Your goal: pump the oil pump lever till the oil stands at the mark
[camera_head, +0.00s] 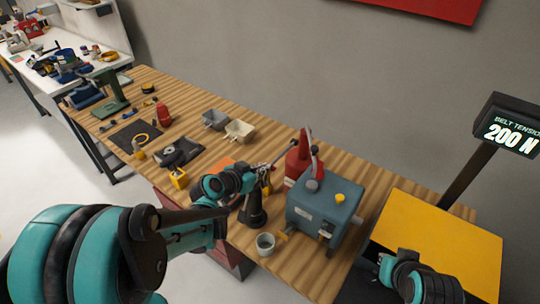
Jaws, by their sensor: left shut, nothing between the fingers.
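The oil pump is a blue-grey box (325,213) near the right end of the wooden bench. It has a yellow knob on top and a small pale gauge on its front, too small to read. A red-ended lever (310,142) appears to rise behind its top. My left gripper (267,178) is shut and empty, left of the pump and apart from the box; dark parts around its fingers are hard to separate. My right gripper (386,266) is low at the right, in front of the yellow panel; its fingers are too small to judge. The oil level and mark cannot be made out.
A red can (297,166) stands behind the pump. A grey cup (265,244) stands at the bench's front edge. Two small buckets (239,130) and several tools lie farther left. A yellow panel (436,237) and a tension display (512,132) stand at the right.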

